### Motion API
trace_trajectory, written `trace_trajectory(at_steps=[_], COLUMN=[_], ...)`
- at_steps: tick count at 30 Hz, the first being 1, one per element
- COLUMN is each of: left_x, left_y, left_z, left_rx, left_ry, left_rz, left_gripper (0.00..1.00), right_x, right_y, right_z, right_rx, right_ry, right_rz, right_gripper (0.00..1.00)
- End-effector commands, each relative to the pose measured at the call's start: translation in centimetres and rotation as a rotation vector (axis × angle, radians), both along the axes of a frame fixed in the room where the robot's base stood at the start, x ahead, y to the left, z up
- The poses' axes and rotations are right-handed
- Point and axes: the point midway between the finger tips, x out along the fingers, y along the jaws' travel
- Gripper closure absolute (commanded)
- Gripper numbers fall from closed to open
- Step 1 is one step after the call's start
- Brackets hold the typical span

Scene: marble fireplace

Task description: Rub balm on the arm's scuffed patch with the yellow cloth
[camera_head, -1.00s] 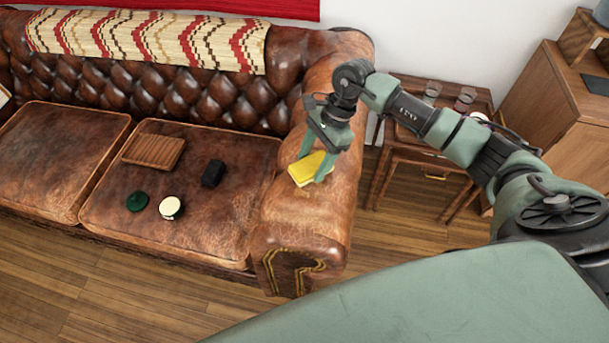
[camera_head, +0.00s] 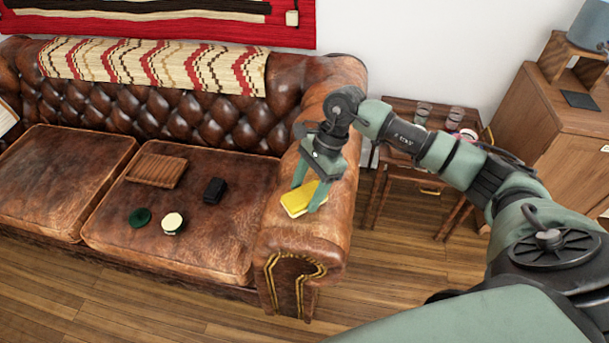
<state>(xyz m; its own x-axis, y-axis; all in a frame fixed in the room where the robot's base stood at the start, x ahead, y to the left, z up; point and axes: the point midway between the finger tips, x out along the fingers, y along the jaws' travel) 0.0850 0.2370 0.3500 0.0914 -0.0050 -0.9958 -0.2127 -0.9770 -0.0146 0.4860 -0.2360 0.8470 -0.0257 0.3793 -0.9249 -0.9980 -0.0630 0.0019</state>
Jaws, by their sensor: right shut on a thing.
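The yellow cloth (camera_head: 297,199) is a folded pad on top of the brown leather sofa arm (camera_head: 328,222). My right gripper (camera_head: 308,196) points down at it and is shut on it, with the pad against the leather or very close above it. An open balm tin (camera_head: 172,222) with a pale top stands on the seat cushion, and a dark green round lid (camera_head: 140,217) lies to its left. The scuffed patch cannot be made out clearly; the cloth and gripper may cover it. My left gripper is not in view.
A black block, perhaps a brush (camera_head: 214,190), and a ridged wooden tray (camera_head: 157,171) lie on the seat cushion (camera_head: 205,245). A patterned throw (camera_head: 150,66) covers the backrest. A wooden side table (camera_head: 392,160) with glasses stands right of the sofa arm.

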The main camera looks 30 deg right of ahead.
Motion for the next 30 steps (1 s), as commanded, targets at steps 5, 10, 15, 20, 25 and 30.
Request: trace_trajectory(at_steps=[5,10,15,20,25,30], left_x=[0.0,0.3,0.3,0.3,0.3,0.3], left_y=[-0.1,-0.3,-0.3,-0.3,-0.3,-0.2], left_z=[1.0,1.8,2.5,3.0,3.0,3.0], left_rx=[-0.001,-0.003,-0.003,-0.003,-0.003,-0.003], left_ry=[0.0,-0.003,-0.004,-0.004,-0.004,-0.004], left_rz=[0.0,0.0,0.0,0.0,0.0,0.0], left_gripper=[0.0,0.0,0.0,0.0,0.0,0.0], right_x=[0.2,0.3,0.3,0.3,0.3,0.3], right_y=[-0.3,-0.5,-0.7,-0.8,-0.9,-0.9], right_z=[2.4,3.9,5.5,6.6,6.9,6.8], right_rx=[0.0,-0.001,-0.001,0.0,0.0,0.0], right_ry=[-0.006,-0.005,-0.006,-0.005,-0.005,-0.006], right_rz=[-0.006,-0.011,-0.017,-0.019,-0.02,-0.021], right_gripper=[0.74,0.74,0.74,0.74,0.74,0.74])
